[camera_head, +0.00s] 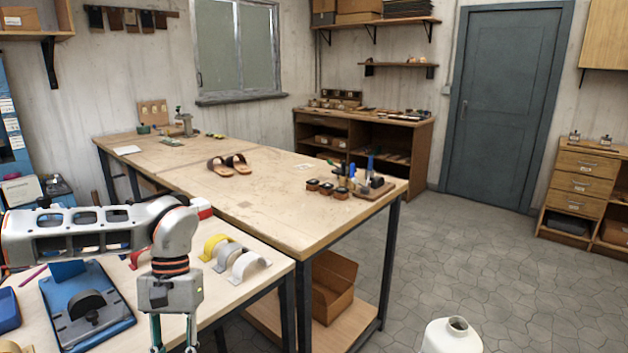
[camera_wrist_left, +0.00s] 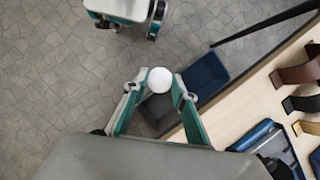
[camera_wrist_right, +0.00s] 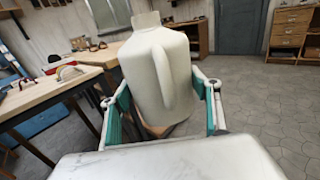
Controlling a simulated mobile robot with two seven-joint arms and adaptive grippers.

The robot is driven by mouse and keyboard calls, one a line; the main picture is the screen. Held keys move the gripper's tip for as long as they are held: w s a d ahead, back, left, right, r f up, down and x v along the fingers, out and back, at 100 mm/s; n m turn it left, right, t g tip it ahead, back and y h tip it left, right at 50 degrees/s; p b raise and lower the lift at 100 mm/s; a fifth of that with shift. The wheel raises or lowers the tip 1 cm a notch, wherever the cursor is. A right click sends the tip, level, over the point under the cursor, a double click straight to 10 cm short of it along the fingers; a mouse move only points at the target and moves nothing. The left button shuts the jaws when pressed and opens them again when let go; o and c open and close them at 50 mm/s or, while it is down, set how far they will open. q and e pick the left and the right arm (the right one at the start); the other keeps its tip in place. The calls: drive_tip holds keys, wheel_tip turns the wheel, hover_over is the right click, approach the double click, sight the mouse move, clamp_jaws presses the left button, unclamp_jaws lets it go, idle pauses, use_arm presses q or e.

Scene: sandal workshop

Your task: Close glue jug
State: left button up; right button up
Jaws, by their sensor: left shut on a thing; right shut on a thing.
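The white glue jug (camera_head: 452,338) shows at the bottom edge of the head view, its neck upright and open with a dark mouth. In the right wrist view the jug (camera_wrist_right: 162,75) stands between the fingers of my right gripper (camera_wrist_right: 158,98), which is shut on its body; its handle faces that camera. My left gripper (camera_wrist_left: 160,92) is shut on a small round white cap (camera_wrist_left: 159,80). In the head view the left gripper (camera_head: 173,345) hangs over the near table, its fingertips cut off, well left of the jug and apart from it.
The near worktable (camera_head: 262,262) holds a blue tool (camera_head: 85,305) and several strap forms. The middle table (camera_head: 270,200) carries sandals (camera_head: 228,165) and small jars. A cardboard box (camera_head: 333,285) sits on its lower shelf. The floor between the tables and door is clear.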

use_arm(q)
drive_tip(key=shift+s+f, duration=0.1)
drive_tip(key=shift+s, duration=0.1)
use_arm(e)
drive_tip(key=shift+d+r, duration=0.1)
drive_tip(key=shift+d, duration=0.05)
drive_tip(key=a+r+n+g+y, duration=0.1)
drive_tip(key=a+n+g+y, duration=0.3)
drive_tip(key=a, duration=1.4)
drive_tip(key=n+y, duration=0.4)
drive_tip(key=y, duration=0.3)
drive_tip(key=shift+w+y, duration=0.25)
drive_tip(key=shift+y, duration=0.05)
drive_tip(key=shift+a, duration=0.1)
use_arm(q)
drive_tip(key=d+r+n+t+h, duration=0.1)
drive_tip(key=d+r+n, duration=0.4)
drive_tip(key=d, duration=0.4)
drive_tip(key=w+d+r+n+t+h, duration=0.1)
drive_tip(key=d+r+n+t, duration=0.1)
drive_tip(key=d+r+n, duration=0.4)
drive_tip(key=w+d+r+n+t+h, duration=0.1)
drive_tip(key=d+r+n, duration=0.5)
drive_tip(key=d, duration=0.8)
wheel_tip(320, 180, up, 2)
drive_tip(key=shift+r+t+h, duration=0.2)
drive_tip(key=shift+t+h, duration=0.1)
drive_tip(key=shift+h, duration=0.3)
drive_tip(key=shift+d+f, duration=0.1)
